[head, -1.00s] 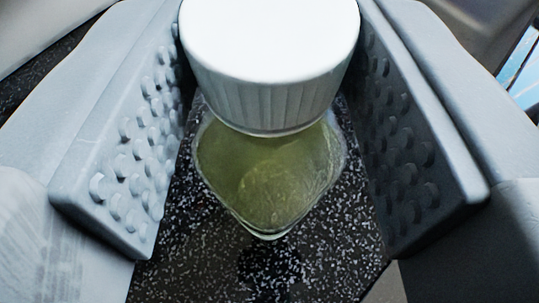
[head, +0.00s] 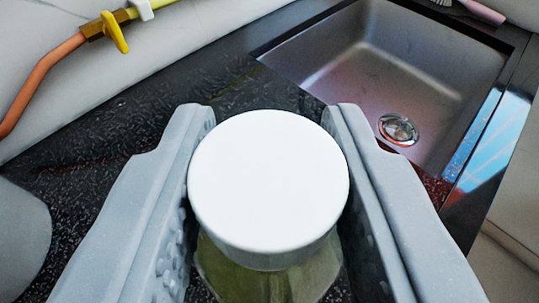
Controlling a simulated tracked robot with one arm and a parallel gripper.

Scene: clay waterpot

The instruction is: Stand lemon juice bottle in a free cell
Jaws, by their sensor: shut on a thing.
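The lemon juice bottle has a wide white cap (head: 268,180) and a clear body with yellow-green juice (head: 268,278). It is between the two grey pads of my gripper (head: 268,125), which is shut on it at the cap. The bottle's lower part is cut off by the bottom of the frame, so I cannot tell whether its base touches the counter. No cells or divided holder show in this view.
A dark speckled counter (head: 110,165) lies around my gripper. A steel sink (head: 350,70) with a round drain (head: 398,129) is sunk into it at upper right. An orange pipe (head: 45,80) with a yellow valve (head: 115,32) runs along the wall at upper left. A grey rounded object (head: 22,240) stands at lower left.

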